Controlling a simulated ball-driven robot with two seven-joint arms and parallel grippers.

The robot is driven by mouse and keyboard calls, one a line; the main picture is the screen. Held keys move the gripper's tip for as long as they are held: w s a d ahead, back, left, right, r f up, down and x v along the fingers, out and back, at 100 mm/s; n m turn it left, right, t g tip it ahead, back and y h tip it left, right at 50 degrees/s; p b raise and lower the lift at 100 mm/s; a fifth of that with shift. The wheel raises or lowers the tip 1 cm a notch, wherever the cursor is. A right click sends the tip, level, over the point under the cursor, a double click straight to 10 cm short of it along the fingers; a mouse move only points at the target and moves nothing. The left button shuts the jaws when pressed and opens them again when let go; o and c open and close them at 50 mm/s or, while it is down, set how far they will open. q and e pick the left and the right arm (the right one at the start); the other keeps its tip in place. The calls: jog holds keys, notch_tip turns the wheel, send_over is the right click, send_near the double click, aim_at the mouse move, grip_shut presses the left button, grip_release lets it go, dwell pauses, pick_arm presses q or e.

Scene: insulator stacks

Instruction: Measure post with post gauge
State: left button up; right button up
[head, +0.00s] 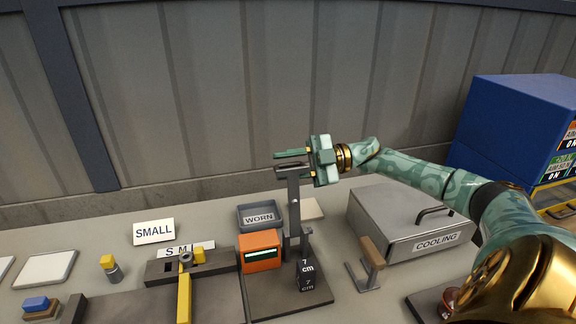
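The post gauge stands at the front centre: a dark upright column (293,215) on a dark base plate (262,305), with an orange readout box (261,251) at its left. The readout's figures are too small to read. A dark block marked "7 cm" (306,274) stands on the plate in front of the column. My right gripper (284,166) reaches in from the right at the column's top. Its fingers are apart, one beyond and one nearer than the dark top bar (290,169); I see no clear grip on it. My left gripper is out of view.
A grey "WORN" tray (259,228) lies behind the gauge. A grey "COOLING" box (410,232) and a wooden-topped stand (372,255) are right. Left are a "SMALL" sign (154,232), a dark rack (160,272), a yellow-handled tool (184,295) and a yellow-topped post (109,266).

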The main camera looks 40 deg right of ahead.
grip_shut()
jog(key=shift+r, duration=0.1)
jog(key=shift+r, duration=0.1)
